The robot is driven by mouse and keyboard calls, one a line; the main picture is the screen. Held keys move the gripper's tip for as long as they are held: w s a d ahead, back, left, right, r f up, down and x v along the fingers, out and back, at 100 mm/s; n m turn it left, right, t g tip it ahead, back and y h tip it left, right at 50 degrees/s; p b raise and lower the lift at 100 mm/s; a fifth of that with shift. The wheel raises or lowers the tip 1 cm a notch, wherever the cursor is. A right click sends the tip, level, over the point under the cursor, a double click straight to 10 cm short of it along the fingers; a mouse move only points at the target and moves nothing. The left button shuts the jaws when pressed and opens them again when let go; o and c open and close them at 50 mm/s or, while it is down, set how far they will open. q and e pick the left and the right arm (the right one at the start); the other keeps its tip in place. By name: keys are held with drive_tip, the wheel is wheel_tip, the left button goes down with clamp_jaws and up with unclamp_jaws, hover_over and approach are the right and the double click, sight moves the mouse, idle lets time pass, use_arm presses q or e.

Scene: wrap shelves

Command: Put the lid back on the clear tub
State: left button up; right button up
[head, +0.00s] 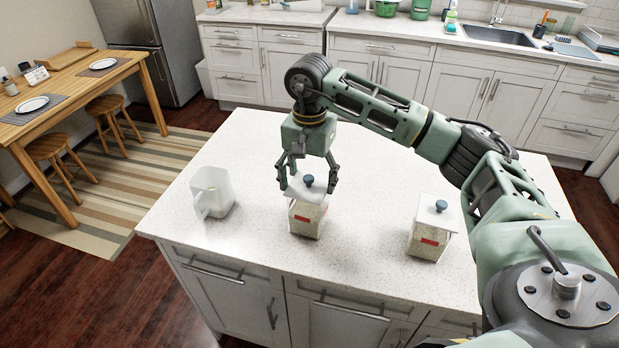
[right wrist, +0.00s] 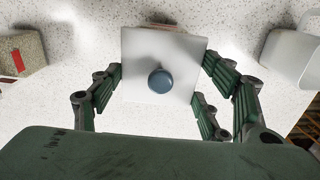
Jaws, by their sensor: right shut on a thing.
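A clear tub (head: 307,222) with pale contents and a red label stands on the white speckled island. Its square white lid (head: 298,192) with a blue knob (head: 308,180) is directly over its top. I cannot tell whether the lid is fully seated. My right gripper (head: 307,187) points down over the tub, with its fingers on two opposite sides of the lid, shut on it. The right wrist view shows the lid (right wrist: 140,92) from above between the fingers, hiding most of the tub. My left gripper is not in view.
A similar lidded tub (head: 428,244) with a red label stands to the right on the island (head: 360,255). A translucent white pitcher (head: 213,192) stands to the left. The counter between them is clear. A wooden table (head: 75,80) and stools are at the far left.

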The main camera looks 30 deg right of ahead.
drive_tip(key=shift+f+b, duration=0.35)
idle(0.6)
idle(0.3)
drive_tip(key=o, duration=1.1)
drive_tip(key=shift+o, duration=0.9)
drive_tip(key=shift+r, duration=0.1)
drive_tip(key=shift+r+p, duration=2.2)
drive_tip(key=shift+r, duration=1.25)
clamp_jaws()
